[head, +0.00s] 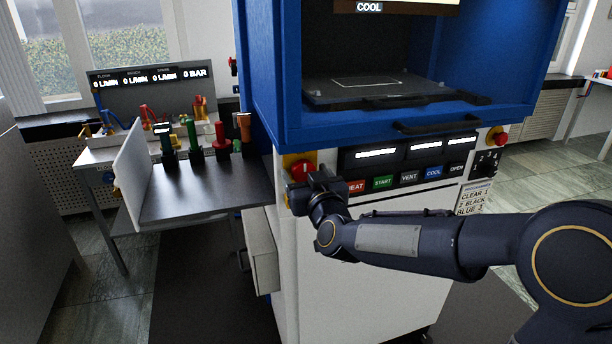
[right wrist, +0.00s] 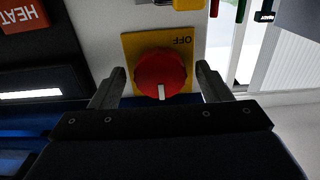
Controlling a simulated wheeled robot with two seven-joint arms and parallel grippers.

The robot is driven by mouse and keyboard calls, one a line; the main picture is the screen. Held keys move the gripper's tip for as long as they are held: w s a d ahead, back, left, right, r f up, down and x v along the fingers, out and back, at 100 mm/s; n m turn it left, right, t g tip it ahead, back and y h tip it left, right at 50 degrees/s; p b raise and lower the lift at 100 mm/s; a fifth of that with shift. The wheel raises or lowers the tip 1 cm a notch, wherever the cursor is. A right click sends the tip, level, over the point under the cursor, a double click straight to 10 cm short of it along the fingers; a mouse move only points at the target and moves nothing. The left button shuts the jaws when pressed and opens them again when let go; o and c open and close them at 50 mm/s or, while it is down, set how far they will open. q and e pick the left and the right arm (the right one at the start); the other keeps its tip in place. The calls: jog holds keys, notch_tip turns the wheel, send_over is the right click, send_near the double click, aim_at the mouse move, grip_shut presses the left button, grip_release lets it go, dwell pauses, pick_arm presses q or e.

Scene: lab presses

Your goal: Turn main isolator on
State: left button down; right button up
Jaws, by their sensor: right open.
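The main isolator is a round red knob (right wrist: 160,72) on a yellow plate (right wrist: 130,42). In the head view, the knob (head: 302,167) sits at the left end of the white press front, below the blue housing. In the right wrist view, an upside-down OFF label shows above the knob, and a white mark on the knob points down in the picture. My right gripper (right wrist: 161,72) is open, with one finger on each side of the knob; gaps show on both sides. In the head view, my right gripper (head: 299,187) partly covers the plate. My left gripper is not in view.
HEAT (head: 356,186), START (head: 383,182), VENT, COOL and OPEN buttons lie right of the isolator. Another red knob (head: 497,137) is at the right corner. A handle (head: 436,126) juts out above the displays. A black side table (head: 205,187) with coloured-handled tools stands left.

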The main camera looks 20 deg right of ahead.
jog(key=c, duration=1)
jog(key=m+b, duration=0.3)
jog(key=m, duration=0.1)
jog(key=shift+f, duration=0.2)
jog(key=m+b, duration=0.3)
jog(key=m, duration=0.1)
jog(key=shift+m, duration=0.3)
jog(key=m+b, duration=0.3)
jog(key=m, duration=0.2)
jog(key=shift+r+m+b, duration=0.15)
jog(key=shift+m+b, duration=0.85)
jog(key=shift+m, duration=1.2)
